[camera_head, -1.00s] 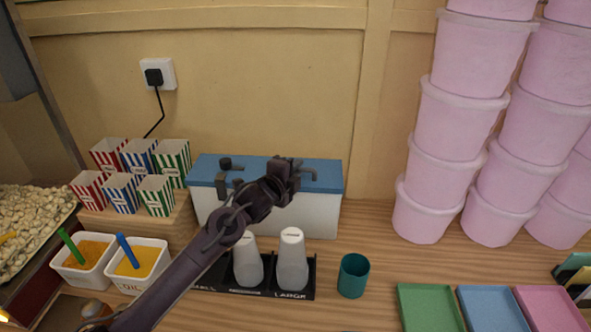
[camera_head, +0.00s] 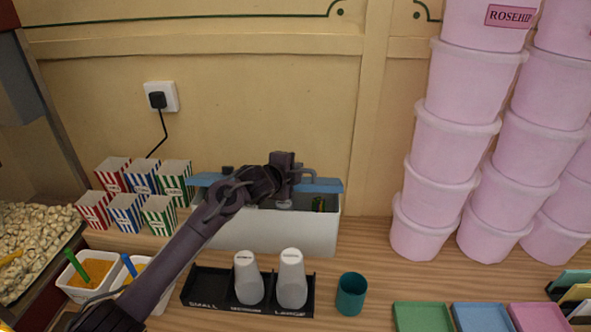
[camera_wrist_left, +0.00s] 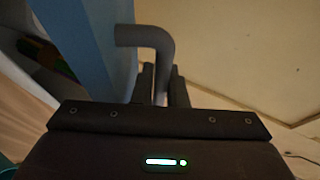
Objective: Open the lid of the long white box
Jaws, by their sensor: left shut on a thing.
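The long white box (camera_head: 300,232) stands against the wall, and its blue lid (camera_head: 327,186) is tilted up, leaving an opening at the front. Something dark with green and yellow (camera_head: 319,204) shows inside. My left gripper (camera_head: 291,172) is at the lid, shut on its dark handle (camera_head: 308,175). In the left wrist view the bent handle (camera_wrist_left: 146,36) stands out from the lid (camera_wrist_left: 100,30) and runs down between the fingers (camera_wrist_left: 161,85). My arm hides part of the lid and box front. My right gripper is not in view.
A black cup rack (camera_head: 210,288) with two pale cups and a teal cup (camera_head: 351,294) stand in front of the box. Striped cartons (camera_head: 128,212) are on the left, and tall pink tubs (camera_head: 432,180) on the right. The wall (camera_head: 250,90) is close behind.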

